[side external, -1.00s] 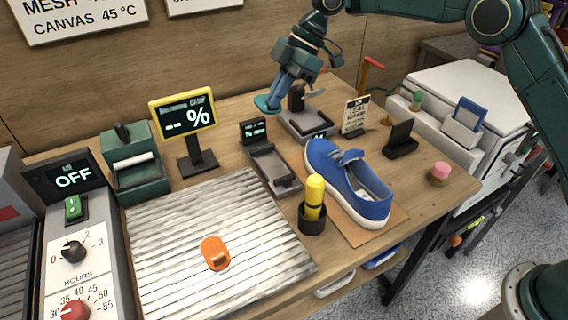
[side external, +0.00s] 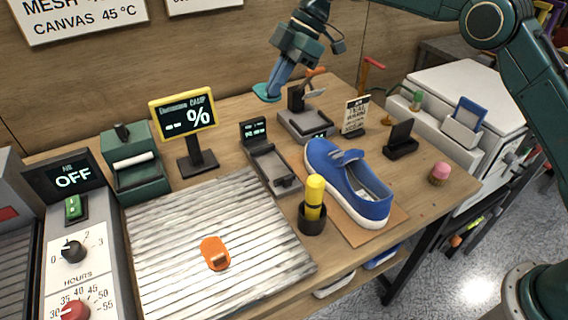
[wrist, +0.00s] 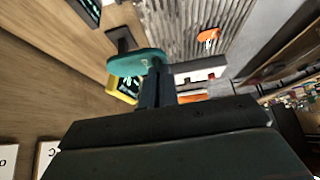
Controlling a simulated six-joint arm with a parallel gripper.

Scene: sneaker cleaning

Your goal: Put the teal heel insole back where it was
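My gripper (side external: 273,87) is shut on the teal heel insole (side external: 265,92), a flat rounded pad held at the fingertips. It is raised above the back of the bench, left of a grey device with a black post (side external: 297,98). In the wrist view the teal insole (wrist: 138,62) sticks out to the left of the fingers (wrist: 157,85). The blue sneaker (side external: 345,180) stands on a brown mat at the bench's right front. An orange insole-like piece (side external: 215,253) lies on the ribbed metal plate (side external: 165,225).
A yellow-framed "%" display (side external: 183,112) stands left of my gripper, beside a dark green box (side external: 132,165). A grey tray device (side external: 270,165), a yellow-topped bottle in a black cup (side external: 313,205), a small sign (side external: 354,116) and a black holder (side external: 400,140) crowd the middle and right.

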